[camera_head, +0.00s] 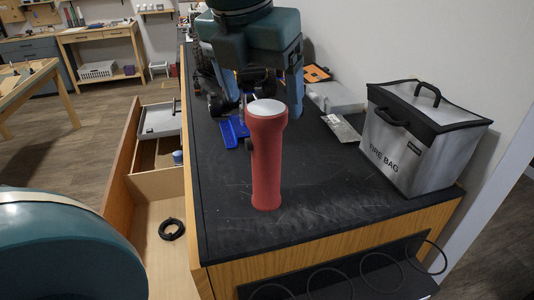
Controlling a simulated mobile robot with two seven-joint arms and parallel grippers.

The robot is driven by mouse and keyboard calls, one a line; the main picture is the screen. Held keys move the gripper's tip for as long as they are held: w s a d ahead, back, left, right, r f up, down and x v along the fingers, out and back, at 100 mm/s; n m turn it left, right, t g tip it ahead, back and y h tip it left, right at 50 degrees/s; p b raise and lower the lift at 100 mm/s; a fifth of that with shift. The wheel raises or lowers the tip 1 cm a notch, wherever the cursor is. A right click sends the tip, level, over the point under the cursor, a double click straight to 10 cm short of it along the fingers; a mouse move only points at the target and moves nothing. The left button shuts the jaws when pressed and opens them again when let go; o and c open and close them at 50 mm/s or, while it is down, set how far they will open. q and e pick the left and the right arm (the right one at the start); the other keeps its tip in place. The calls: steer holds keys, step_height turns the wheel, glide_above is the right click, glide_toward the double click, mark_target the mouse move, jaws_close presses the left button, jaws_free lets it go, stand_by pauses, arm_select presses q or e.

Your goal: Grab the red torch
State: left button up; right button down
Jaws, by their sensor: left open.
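The red torch (266,165) stands upright on the dark top of the workbench (330,205), its pale round end facing up. My left gripper (262,105) comes down from the top of the picture with its two fingers spread, one on each side, and nothing held. In the picture the torch's head shows between and just below the fingertips; the torch overlaps the space between them. I cannot tell how far behind the torch the fingers are. My right gripper does not show.
A silver fire bag (420,140) stands at the right. A blue tool (233,131) and a dark wheeled vehicle (215,100) lie behind the torch, partly hidden by my gripper. A grey case (335,97) sits at the back right. An open drawer (155,215) is at the left.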

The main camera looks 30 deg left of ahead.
mark_target(265, 108)
arm_select(q)
steer(key=p+x, duration=0.1)
steer(key=x, duration=0.4)
steer(key=shift+w+d+f, duration=0.15)
steer(key=shift+f, duration=0.2)
steer(key=c, duration=1.5)
